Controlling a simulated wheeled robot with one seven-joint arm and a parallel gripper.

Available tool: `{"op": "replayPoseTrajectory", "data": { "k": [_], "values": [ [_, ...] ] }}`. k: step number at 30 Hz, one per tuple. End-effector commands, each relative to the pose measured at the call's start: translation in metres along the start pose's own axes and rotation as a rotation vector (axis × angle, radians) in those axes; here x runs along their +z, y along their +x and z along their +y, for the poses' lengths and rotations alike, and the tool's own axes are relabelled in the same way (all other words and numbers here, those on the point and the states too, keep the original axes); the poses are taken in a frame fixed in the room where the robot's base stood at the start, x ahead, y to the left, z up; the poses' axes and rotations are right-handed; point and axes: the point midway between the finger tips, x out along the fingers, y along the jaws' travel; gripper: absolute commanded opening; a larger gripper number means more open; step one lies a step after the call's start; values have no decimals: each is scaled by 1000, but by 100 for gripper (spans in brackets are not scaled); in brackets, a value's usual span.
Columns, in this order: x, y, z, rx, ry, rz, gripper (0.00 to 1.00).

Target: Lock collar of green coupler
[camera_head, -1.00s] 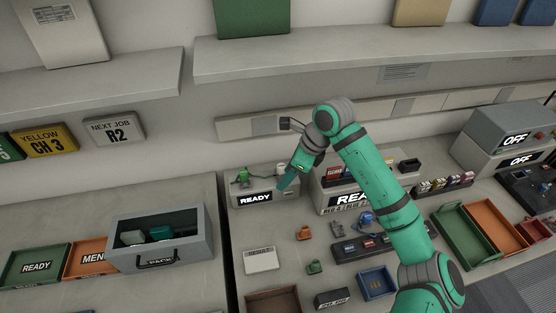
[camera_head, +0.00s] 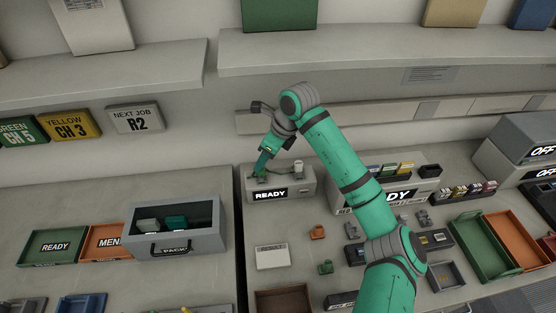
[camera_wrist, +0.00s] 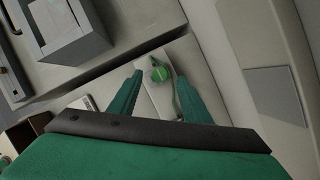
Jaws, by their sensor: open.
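In the head view that box is the grey READY box (camera_head: 281,194), and the coupler is mostly hidden behind my gripper (camera_head: 261,170). In the wrist view my gripper (camera_wrist: 159,80) is open, with one green finger on each side of the coupler. The coupler lies near the fingertip line; I cannot tell whether the fingers touch it. The collar cannot be told apart from the coupler body.
A white cylindrical piece (camera_head: 298,167) stands on the box's right side. A second READY box (camera_head: 356,197) is partly behind my arm. The grey PACK box (camera_head: 174,243) stands to the left. A white card (camera_head: 272,256) and small parts lie in front.

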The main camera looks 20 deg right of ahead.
Motion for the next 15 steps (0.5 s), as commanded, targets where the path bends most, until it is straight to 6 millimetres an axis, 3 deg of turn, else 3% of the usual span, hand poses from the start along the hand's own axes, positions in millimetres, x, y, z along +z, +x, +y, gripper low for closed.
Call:
{"op": "replayPoseTrajectory", "data": {
  "k": [6, 15],
  "values": [
    [-2, 29, 0, 2, 4, 0, 44],
    [-2, 41, 0, 1, 2, 0, 44]
  ]
}}
